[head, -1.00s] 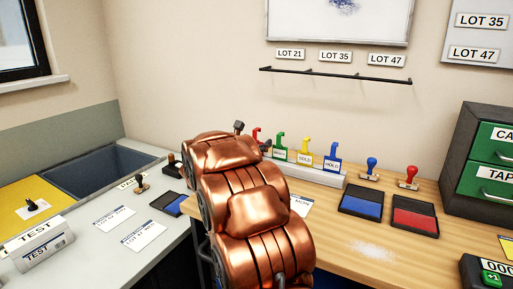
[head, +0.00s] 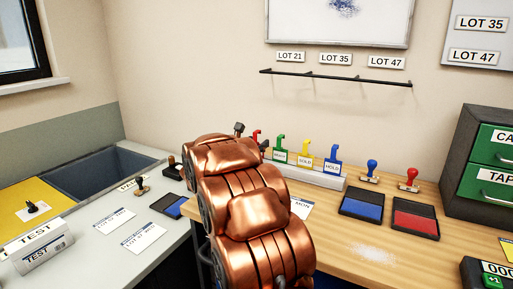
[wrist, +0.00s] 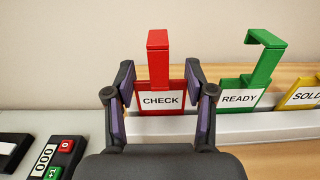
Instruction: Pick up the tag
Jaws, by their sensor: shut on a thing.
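A red tag marked CHECK (wrist: 159,50) stands upright in a pale rack (wrist: 252,122) in the wrist view. My gripper (wrist: 160,84) has one finger at each side edge of it and is shut on it. The tag is still at the rack.
A blue ink pad (head: 362,206) and a red ink pad (head: 415,221) lie on the wooden desk (head: 330,240), with stamps behind them. A drawer cabinet (head: 470,160) stands at the right. A thin black rail (head: 335,77) is on the wall above.

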